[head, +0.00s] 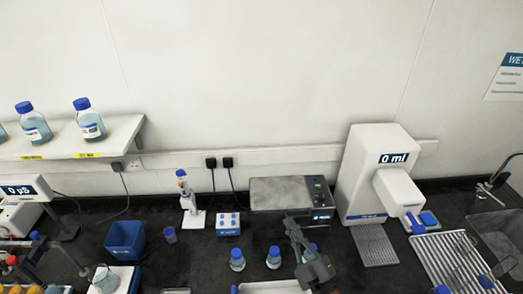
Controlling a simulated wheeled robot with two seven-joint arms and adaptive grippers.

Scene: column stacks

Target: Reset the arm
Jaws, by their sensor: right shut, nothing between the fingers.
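My right gripper (291,224) reaches up from the bottom of the head view, right of centre. It is shut and empty, in front of the metal-cased device (285,192) and just right of two small blue-capped bottles. One bottle (237,260) stands to the left, the other (273,258) nearer the gripper. Another blue cap (314,246) shows partly behind the gripper. My left gripper is not in view.
A white dispenser (362,170) reading "0 ml" stands right of the gripper, with a grey drip grid (374,245) before it. A blue bin (125,239), blue rack (228,224) and pipette stand (188,200) stand left. A drying rack (455,262) is at right.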

